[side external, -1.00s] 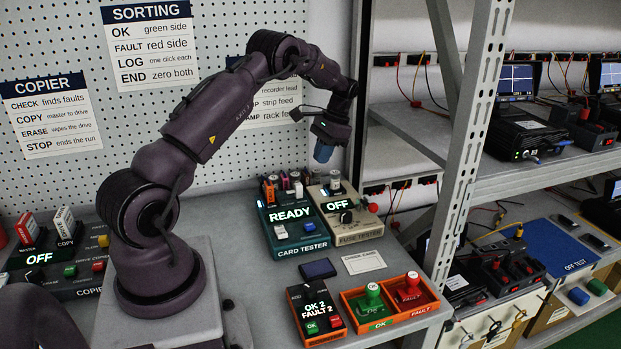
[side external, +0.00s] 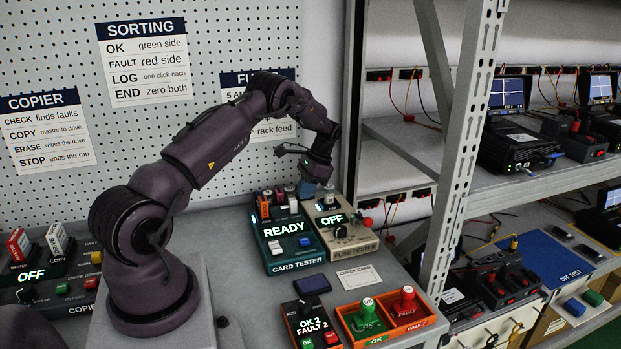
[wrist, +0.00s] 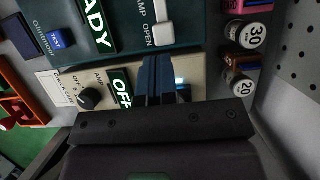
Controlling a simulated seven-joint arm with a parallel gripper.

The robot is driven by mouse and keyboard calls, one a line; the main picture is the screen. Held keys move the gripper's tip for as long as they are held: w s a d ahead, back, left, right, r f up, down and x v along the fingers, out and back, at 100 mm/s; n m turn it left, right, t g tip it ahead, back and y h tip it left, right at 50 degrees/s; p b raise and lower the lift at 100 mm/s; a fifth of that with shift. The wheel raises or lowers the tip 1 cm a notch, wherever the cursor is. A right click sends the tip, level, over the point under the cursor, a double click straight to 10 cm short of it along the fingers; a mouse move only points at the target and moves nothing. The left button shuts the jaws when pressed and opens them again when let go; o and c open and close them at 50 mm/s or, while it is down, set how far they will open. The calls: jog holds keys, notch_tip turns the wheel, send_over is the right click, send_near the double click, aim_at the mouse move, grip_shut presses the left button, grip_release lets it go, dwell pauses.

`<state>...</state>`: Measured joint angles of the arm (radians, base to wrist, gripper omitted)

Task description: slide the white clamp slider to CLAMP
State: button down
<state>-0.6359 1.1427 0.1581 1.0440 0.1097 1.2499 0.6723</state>
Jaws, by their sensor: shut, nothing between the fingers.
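The white clamp slider (wrist: 163,34) is on the teal card tester (wrist: 190,28), beside the word OPEN in the wrist view; the word CLAMP is partly cut off above it. The slider shows in the side view (side external: 293,205) near the tester's back right, close left of my gripper. My gripper (side external: 306,189) points down with its blue fingers shut and empty. In the wrist view the fingers (wrist: 155,72) are just below the slider, over the border with the beige fuse tester (wrist: 75,82), apart from the slider. The fingertips' exact height is hard to tell.
The fuse tester (side external: 350,245), with a dark knob and an OFF display, stands right of the card tester. A shelf upright (side external: 462,150) rises at the right.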

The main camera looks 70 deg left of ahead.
aim_at(290, 215)
jog(key=shift+s+f, duration=0.15)
jog(key=shift+f, duration=0.2)
jog(key=shift+s, duration=2.1)
